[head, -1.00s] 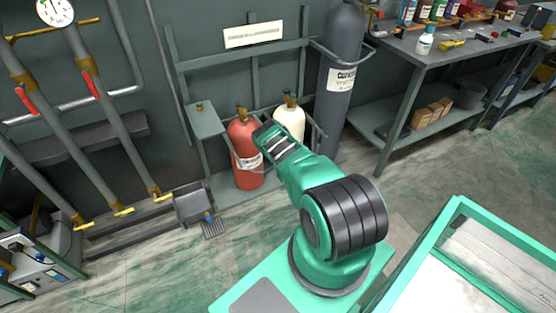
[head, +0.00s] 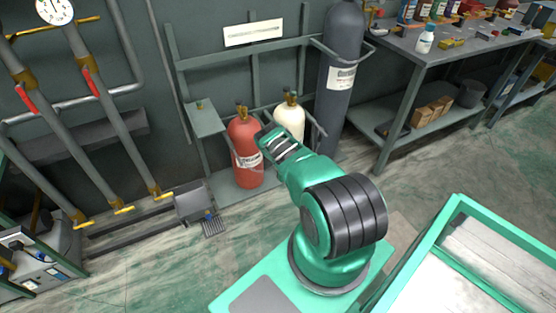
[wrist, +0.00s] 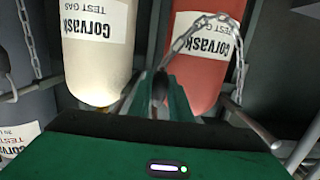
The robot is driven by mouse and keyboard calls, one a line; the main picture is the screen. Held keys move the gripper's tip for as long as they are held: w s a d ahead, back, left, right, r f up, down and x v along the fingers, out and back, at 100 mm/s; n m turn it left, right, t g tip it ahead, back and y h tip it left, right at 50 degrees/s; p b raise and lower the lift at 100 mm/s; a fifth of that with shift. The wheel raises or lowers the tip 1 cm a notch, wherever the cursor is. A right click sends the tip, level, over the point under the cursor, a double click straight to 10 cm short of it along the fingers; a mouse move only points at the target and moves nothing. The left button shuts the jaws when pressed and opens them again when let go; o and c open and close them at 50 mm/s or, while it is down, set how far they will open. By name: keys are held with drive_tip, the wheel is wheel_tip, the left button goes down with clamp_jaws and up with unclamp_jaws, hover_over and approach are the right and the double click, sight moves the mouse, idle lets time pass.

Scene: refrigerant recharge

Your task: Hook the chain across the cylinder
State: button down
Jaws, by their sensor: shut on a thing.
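My gripper (wrist: 160,92) is shut on a chain (wrist: 205,24) in the wrist view. From the fingers the links rise, arch over the front of the red cylinder (wrist: 190,88) and drop to the right. The cream cylinder (wrist: 97,55) stands to the left of the fingers; its label shows upside down. In the head view the red cylinder (head: 246,158) and cream cylinder (head: 289,122) stand upright in the rack, beyond my arm, which hides my fingers there. The chain's held end and any hook on it are too small to tell.
A tall grey cylinder (head: 341,70) stands right of the cream one, and another chain (wrist: 28,40) hangs at the left of the wrist view. Rack bars (wrist: 305,148) lie close at the right. A workbench (head: 420,60) stands to the right; pipes with valves stand left.

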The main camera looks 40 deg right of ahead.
drive_tip(key=c, duration=1.5)
unclamp_jaws()
drive_tip(key=shift+c, duration=0.2)
drive_tip(key=v, duration=1)
drive_tip(key=shift+s, duration=0.4)
drive_tip(key=shift+a, duration=0.15)
